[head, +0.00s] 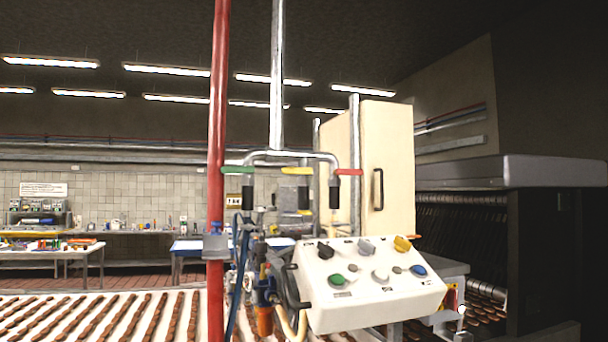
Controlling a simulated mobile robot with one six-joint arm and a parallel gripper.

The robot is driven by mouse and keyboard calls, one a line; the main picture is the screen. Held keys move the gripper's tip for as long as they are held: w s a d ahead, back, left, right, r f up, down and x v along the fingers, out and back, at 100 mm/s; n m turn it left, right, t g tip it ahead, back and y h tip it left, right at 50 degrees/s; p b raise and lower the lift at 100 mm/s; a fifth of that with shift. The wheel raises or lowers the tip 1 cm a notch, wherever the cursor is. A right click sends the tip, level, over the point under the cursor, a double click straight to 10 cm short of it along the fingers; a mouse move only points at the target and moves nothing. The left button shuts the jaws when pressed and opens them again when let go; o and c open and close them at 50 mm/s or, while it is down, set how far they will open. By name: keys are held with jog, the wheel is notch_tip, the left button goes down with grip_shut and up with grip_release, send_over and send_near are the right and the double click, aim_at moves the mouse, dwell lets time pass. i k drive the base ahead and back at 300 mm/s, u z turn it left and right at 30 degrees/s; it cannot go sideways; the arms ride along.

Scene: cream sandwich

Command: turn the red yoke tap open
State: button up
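The red yoke tap (349,172) is a short red lever at the right end of a grey pipe yoke (290,154). Its lever looks roughly level, crosswise to the pipe, with a black grip or nozzle (334,197) just below and left of it. A yellow tap (296,171) sits at the middle of the yoke and a green tap (238,169) at its left end. My gripper cannot be made out in the head view, so its place relative to the red tap is not shown.
A white control box (370,285) with coloured knobs stands below the taps. A cream cabinet (386,165) stands close behind the red tap. A red vertical pipe (217,120) and hoses stand to the left. A conveyor of brown bars (110,315) runs at lower left.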

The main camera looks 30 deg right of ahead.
aim_at(339, 171)
jog(key=u, duration=0.15)
jog(key=k, duration=1.35)
jog(key=z, duration=1.1)
jog(key=i, duration=0.9)
